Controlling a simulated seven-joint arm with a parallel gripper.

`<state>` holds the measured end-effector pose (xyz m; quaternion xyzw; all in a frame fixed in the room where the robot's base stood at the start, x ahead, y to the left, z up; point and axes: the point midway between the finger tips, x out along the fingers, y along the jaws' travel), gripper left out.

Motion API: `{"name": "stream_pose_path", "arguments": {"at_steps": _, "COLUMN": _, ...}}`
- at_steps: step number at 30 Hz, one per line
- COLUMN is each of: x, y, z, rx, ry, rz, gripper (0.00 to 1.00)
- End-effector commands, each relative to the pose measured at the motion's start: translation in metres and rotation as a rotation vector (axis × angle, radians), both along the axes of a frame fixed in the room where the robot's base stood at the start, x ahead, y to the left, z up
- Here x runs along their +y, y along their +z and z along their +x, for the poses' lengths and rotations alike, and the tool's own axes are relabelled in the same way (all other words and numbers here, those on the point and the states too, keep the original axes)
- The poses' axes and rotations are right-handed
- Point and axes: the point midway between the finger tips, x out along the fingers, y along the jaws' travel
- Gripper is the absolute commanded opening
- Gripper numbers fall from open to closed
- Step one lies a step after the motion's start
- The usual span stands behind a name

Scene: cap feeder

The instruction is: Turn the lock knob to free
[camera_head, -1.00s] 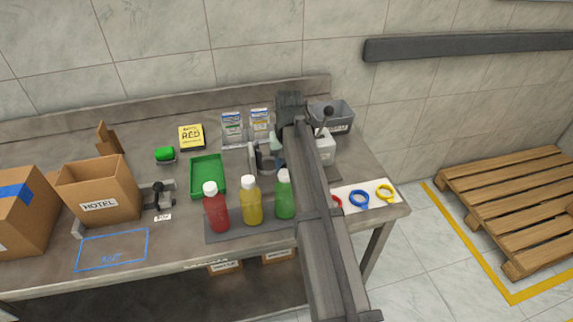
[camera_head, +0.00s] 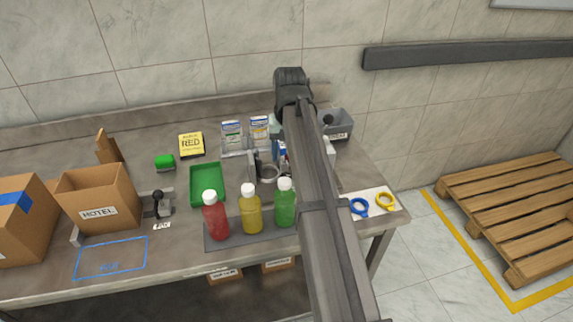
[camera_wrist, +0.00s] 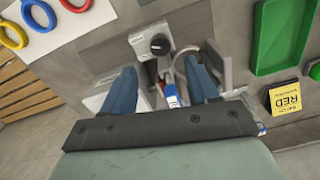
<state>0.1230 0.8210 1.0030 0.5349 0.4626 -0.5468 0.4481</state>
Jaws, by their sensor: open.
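In the wrist view a black round knob (camera_wrist: 159,44) with a small pale mark sits on a light grey block (camera_wrist: 141,40). I take it for the lock knob; its setting is not readable. My gripper (camera_wrist: 162,66) is open, with its two blue fingers apart and nothing between the tips. The knob shows just beyond the fingertips, roughly midway between them, and I see no contact. In the head view my arm hides the knob and most of the fingers.
Red (camera_head: 215,215), yellow (camera_head: 251,209) and green (camera_head: 285,203) bottles stand at the front left of my arm. A grey bin (camera_head: 337,127) is behind right. A green tray (camera_head: 207,184) lies left. Blue (camera_head: 359,206) and yellow (camera_head: 385,200) rings lie right.

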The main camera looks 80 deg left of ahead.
Motion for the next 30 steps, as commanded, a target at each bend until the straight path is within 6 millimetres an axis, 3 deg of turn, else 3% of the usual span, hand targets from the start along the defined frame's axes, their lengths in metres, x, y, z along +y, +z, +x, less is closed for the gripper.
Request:
{"name": "stream_pose_path", "arguments": {"at_steps": 6, "x": 0.001, "y": 0.037, "z": 0.001, "rx": 0.0, "ry": 0.0, "rz": 0.002, "gripper": 0.59}}
{"name": "stream_pose_path", "arguments": {"at_steps": 12, "x": 0.0, "y": 0.053, "z": 0.001, "rx": 0.0, "ry": 0.0, "rz": 0.0, "gripper": 0.59}}
{"name": "stream_pose_path", "arguments": {"at_steps": 30, "x": 0.0, "y": 0.057, "z": 0.001, "rx": 0.0, "ry": 0.0, "rz": 0.0, "gripper": 0.59}}
